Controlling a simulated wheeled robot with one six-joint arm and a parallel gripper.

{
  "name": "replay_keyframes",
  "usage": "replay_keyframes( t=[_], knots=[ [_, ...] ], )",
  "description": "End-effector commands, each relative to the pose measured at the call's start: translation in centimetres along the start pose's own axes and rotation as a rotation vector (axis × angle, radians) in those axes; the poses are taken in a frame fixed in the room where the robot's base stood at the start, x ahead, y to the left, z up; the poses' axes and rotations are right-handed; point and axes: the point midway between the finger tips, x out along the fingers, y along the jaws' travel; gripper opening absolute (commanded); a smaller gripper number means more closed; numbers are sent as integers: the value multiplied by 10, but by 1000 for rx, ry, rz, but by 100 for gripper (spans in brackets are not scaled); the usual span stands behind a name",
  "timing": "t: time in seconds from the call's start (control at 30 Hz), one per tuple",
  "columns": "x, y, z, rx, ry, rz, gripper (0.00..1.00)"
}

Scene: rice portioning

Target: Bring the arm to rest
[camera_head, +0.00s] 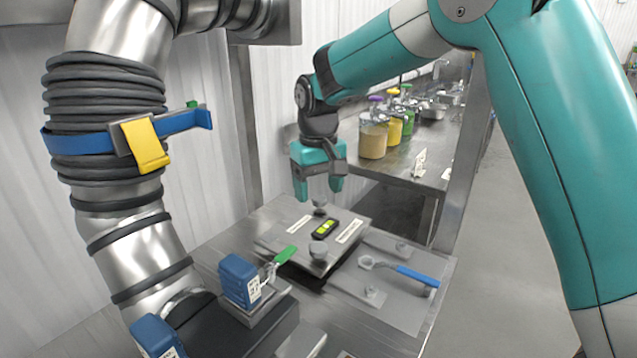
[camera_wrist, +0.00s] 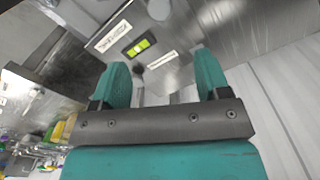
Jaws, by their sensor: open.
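My gripper (camera_head: 318,192) is teal with two fingers pointing down, above the back part of a metal platform (camera_head: 270,240) on the steel table. In the wrist view the two teal fingers (camera_wrist: 160,85) stand apart with nothing between them. A dark device with a lit yellow-green display (camera_head: 324,229) lies on the platform; it also shows beyond the fingers in the wrist view. A small grey knob or cup (camera_head: 319,208) is just below the fingertips; I cannot tell whether they touch it. My teal arm reaches in from the upper right.
A green-handled tool (camera_head: 285,255) and blue boxes (camera_head: 240,281) are at the table's left. A blue-handled scoop (camera_head: 415,276) lies on a grey mat at the right. A large ribbed metal pipe (camera_head: 110,70) rises at left. Jars with coloured contents (camera_head: 374,135) stand on a bench behind.

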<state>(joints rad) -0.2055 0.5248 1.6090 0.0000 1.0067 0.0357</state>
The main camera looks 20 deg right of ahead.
Motion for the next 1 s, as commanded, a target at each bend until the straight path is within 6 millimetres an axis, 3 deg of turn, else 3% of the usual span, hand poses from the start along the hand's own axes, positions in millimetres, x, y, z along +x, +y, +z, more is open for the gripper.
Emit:
replay_keyframes(
  t=[0.2, 0.67, 0.77, 0.83, 1.0],
  knots=[
    [-13, 0, 0, 0, -1, 0, 69],
    [-16, -1, 4, -7, 2, -3, 69],
    [-26, -9, 23, -45, 16, -22, 69],
    [-37, -19, 49, -93, 32, -49, 69],
    [-55, -52, 144, -249, 80, -152, 69]
  ],
)
